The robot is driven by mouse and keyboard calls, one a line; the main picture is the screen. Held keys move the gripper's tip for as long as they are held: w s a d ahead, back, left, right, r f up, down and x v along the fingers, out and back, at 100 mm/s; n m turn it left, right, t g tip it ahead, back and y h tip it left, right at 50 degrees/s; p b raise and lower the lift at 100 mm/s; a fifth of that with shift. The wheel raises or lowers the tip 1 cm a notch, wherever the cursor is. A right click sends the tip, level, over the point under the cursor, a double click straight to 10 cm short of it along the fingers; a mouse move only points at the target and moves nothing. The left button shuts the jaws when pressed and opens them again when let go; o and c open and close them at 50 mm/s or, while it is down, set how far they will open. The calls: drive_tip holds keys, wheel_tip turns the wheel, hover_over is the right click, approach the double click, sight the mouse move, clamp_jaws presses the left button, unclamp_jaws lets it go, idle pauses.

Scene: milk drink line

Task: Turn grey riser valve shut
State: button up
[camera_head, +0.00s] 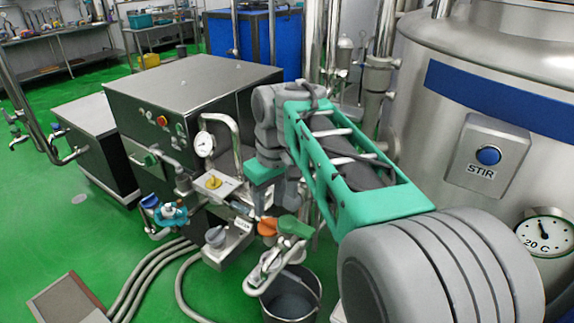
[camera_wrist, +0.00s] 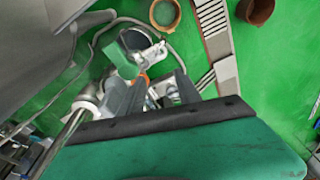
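My gripper (camera_head: 277,202) points downward over the valve group beside the steel machine. In the wrist view its two dark fingers (camera_wrist: 155,90) are apart, with metal pipework and a bit of orange showing between them. A green handle (camera_head: 295,226) and an orange handle (camera_head: 267,227) sit on the pipework just below the fingers. The green handle also shows left of the gap in the wrist view (camera_wrist: 122,62). A grey knob (camera_head: 216,236) stands on a small steel block to the left. I cannot tell for sure which part is the grey riser valve; my arm hides some pipework.
A bucket (camera_head: 291,296) stands on the floor below the pipework. The steel machine (camera_head: 185,85) with a gauge (camera_head: 204,144) is behind. A teal valve (camera_head: 172,213) is at left. The large tank (camera_head: 480,70) fills the right. Hoses (camera_head: 150,278) cross the floor.

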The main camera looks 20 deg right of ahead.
sight(291, 193)
drive_tip(key=w+d+r+n, duration=0.1)
drive_tip(key=w+d+r, duration=0.1)
drive_tip(key=d, duration=0.1)
drive_tip(key=w+d+r+n+g+p, duration=0.1)
drive_tip(key=w+d+r, duration=0.1)
drive_tip(key=w+d, duration=0.1)
drive_tip(key=w+d+r+n+p, duration=0.1)
drive_tip(key=w+d+r, duration=0.1)
drive_tip(key=shift+w+d+h, duration=0.3)
drive_tip(key=shift+w+d, duration=0.1)
wheel_tip(291, 193, down, 8)
drive_tip(key=b, duration=0.8)
drive_tip(key=shift+r, duration=0.15)
clamp_jaws()
